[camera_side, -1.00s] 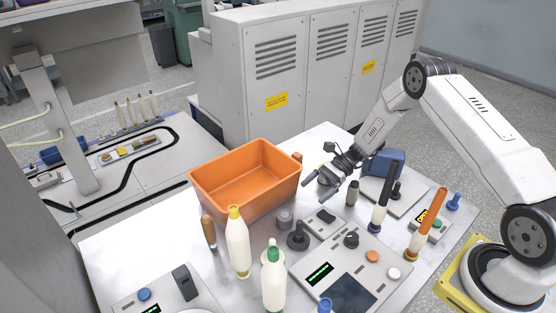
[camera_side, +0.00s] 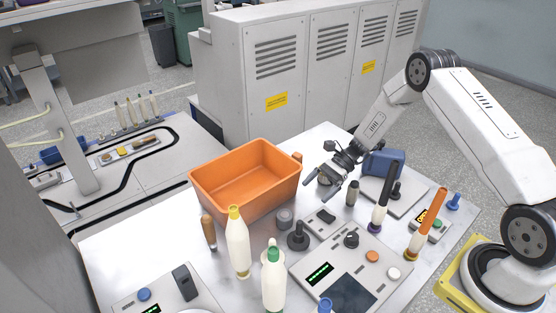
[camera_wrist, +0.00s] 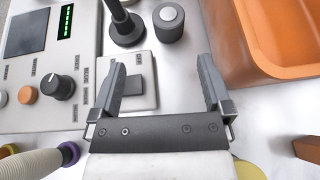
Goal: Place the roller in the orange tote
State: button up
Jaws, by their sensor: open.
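A short grey cylinder with a lighter round centre on top looks like the roller. This roller (camera_side: 285,218) stands upright on the table near the tote's front right side, and it also shows in the wrist view (camera_wrist: 168,21). The orange tote (camera_side: 222,203) is an open box, and the inside I can see is empty. Its wall fills the upper right of the wrist view (camera_wrist: 236,45). My gripper (camera_side: 319,184) is open, to the right of the tote and the roller. In the wrist view its fingers (camera_wrist: 162,78) are spread with nothing between them, and the roller lies beyond their tips.
A dark knobbed post (camera_side: 298,238) stands beside the roller. A control panel (camera_side: 345,272) lies in front. White bottles (camera_side: 238,250) and a brown spindle (camera_side: 208,232) stand left of it. Tall bobbins (camera_side: 383,205) and a blue box (camera_side: 384,162) are at the right.

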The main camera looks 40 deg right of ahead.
jog(key=s+a+r+n+t+h, duration=0.1)
jog(key=s+r+n+h, duration=0.5)
jog(key=s+r+n, duration=0.1)
jog(key=s+a+r+n+t+h, duration=0.1)
jog(key=s+a+r+n+h, duration=0.1)
jog(key=s+r+n+h, duration=0.4)
jog(key=shift+s+a+r+n+h, duration=0.35)
jog(key=shift+s+r+n, duration=0.4)
jog(key=shift+s+n, duration=1.45)
jog(key=shift+w+d+n, duration=0.1)
jog(key=shift+w+n, duration=0.3)
jog(key=shift+w, duration=0.1)
jog(key=n+t+y, duration=0.1)
jog(key=n+y, duration=0.2)
jog(key=n, duration=0.5)
send_over(285, 219)
jog(key=d, duration=0.3)
jog(key=shift+s+f, duration=0.15)
jog(key=shift+f, duration=2.1)
jog(key=shift+s+f, duration=0.15)
jog(key=shift+f, duration=2.05)
jog(key=shift+s+f, duration=0.15)
jog(key=shift+f, duration=2.1)
